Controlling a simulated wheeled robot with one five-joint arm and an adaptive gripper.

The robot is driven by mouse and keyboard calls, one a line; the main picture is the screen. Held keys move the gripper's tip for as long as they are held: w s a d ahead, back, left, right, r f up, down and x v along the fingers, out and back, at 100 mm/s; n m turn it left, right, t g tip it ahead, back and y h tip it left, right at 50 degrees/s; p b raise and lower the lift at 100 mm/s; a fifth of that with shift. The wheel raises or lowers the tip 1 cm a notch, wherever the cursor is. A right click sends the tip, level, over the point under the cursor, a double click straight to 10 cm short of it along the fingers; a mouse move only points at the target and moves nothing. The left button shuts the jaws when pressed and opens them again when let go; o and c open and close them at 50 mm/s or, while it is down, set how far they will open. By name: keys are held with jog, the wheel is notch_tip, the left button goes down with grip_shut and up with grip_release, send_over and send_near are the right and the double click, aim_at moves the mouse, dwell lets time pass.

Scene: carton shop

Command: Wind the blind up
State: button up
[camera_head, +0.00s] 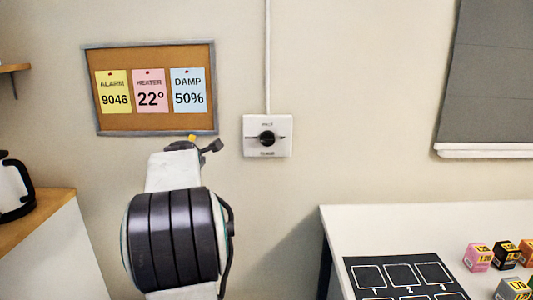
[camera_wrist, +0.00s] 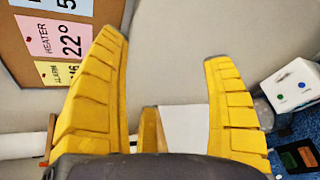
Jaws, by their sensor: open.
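The dark grey blind (camera_head: 485,80) hangs at the right edge of the head view, with a white bar (camera_head: 485,151) along its bottom. Only part of it is in view. A white wall plate (camera_head: 283,150) with a black knob (camera_head: 267,138) is on the wall left of the blind; its small lettering is hard to read. My gripper (camera_wrist: 167,45) is open, its two yellow fingers apart with nothing held between the tips. In the head view my arm mostly hides the gripper, which is left of the plate and below the noticeboard.
A cork noticeboard (camera_head: 150,124) with three cards hangs at left. A white table (camera_head: 350,222) at right bears a black numbered mat (camera_head: 390,275) and several small cartons (camera_head: 478,256). A kettle (camera_head: 14,190) stands on a counter (camera_head: 45,215). A white box with coloured dots (camera_wrist: 292,88) shows in the wrist view.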

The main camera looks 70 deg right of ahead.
jog(key=s+d+f+n+g+h+b, duration=0.25)
jog(key=s+d, duration=0.35)
jog(key=d, duration=0.4)
jog(key=n+g+h+b, duration=0.1)
jog(key=n+h+b, duration=0.1)
jog(key=n+h, duration=0.1)
send_near(268, 138)
jog(key=x, duration=0.3)
jog(key=shift+w+f, duration=0.2)
jog(key=shift+w, duration=0.05)
jog(key=shift+d+p, duration=0.45)
jog(key=shift+d, duration=0.25)
jog(key=shift+p+x, duration=1.3)
jog(key=shift+x, duration=1.5)
jog(key=shift+r, duration=0.1)
jog(key=shift+c, duration=0.4)
jog(key=shift+r, duration=0.15)
jog(key=c, duration=1.1)
jog(key=shift+c, duration=0.2)
